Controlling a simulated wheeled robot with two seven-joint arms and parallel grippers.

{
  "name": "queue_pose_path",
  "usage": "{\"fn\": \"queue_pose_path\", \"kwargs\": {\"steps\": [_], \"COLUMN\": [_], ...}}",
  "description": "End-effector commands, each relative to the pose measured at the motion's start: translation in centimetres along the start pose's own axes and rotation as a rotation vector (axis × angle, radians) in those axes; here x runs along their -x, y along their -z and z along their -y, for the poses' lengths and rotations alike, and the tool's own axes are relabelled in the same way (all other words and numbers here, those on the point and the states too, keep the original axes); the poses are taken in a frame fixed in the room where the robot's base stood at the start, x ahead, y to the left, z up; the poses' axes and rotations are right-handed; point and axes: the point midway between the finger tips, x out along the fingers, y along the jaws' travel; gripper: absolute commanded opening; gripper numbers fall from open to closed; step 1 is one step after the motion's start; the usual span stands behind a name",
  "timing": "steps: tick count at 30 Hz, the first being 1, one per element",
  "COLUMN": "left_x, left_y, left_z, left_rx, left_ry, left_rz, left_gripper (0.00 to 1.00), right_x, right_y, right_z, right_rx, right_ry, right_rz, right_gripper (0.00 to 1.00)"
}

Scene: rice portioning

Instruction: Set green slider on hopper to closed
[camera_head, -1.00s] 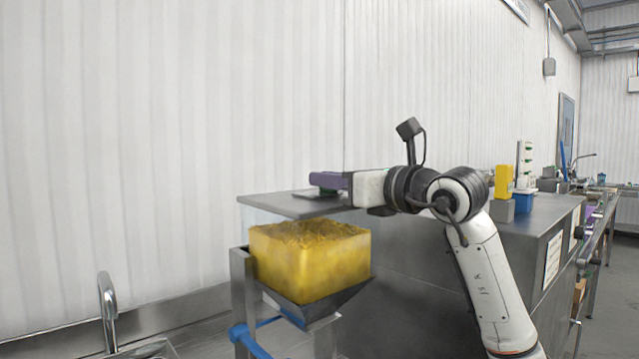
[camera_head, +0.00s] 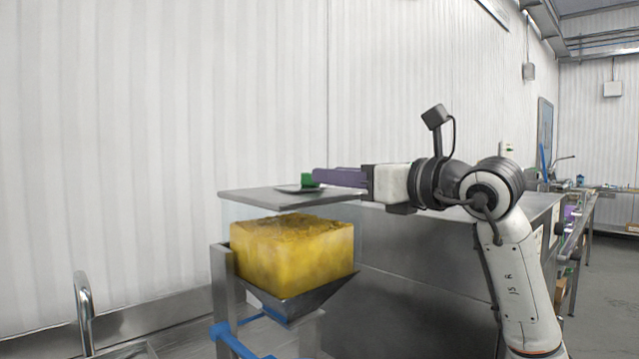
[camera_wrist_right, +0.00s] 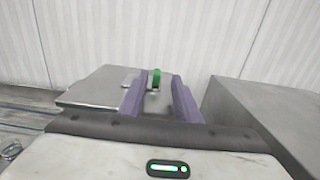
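The hopper is a clear-walled bin full of yellow grain (camera_head: 292,258), with a flat grey metal lid (camera_head: 250,196) on top. The green slider (camera_head: 308,180) stands up from a small dark plate on the lid; it also shows in the right wrist view (camera_wrist_right: 156,78). My right gripper (camera_head: 316,177) has its purple fingers just to the right of the slider at lid height. In the right wrist view its fingers (camera_wrist_right: 163,78) are spread, with the slider at their tips, closer to the left finger. Whether they touch is unclear. My left gripper is out of view.
A grey metal cabinet (camera_head: 420,270) stands right of the hopper, behind my right arm. A blue pipe (camera_head: 232,340) runs below the hopper. A sink tap (camera_head: 84,310) is at the lower left. A white ribbed wall (camera_head: 160,120) is behind; space above the lid is clear.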

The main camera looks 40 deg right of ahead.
Motion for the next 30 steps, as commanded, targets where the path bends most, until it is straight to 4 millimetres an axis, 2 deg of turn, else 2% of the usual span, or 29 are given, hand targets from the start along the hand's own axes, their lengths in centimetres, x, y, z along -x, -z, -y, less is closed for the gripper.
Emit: {"fn": "queue_pose_path", "kwargs": {"steps": [3,9,30], "left_x": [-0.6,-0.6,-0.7], "left_y": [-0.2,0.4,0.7], "left_z": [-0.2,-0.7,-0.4], "left_rx": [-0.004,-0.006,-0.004], "left_ry": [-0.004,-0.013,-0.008], "left_rz": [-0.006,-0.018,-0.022], "left_gripper": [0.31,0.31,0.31], "right_x": [2.1,3.8,4.0], "right_y": [0.2,0.1,0.0], "right_z": [0.1,0.0,0.0], "right_rx": [0.004,0.002,0.001], "right_ry": [0.003,0.002,0.001], "right_rz": [0.001,-0.001,0.0], "right_gripper": [0.3,0.3,0.3]}}
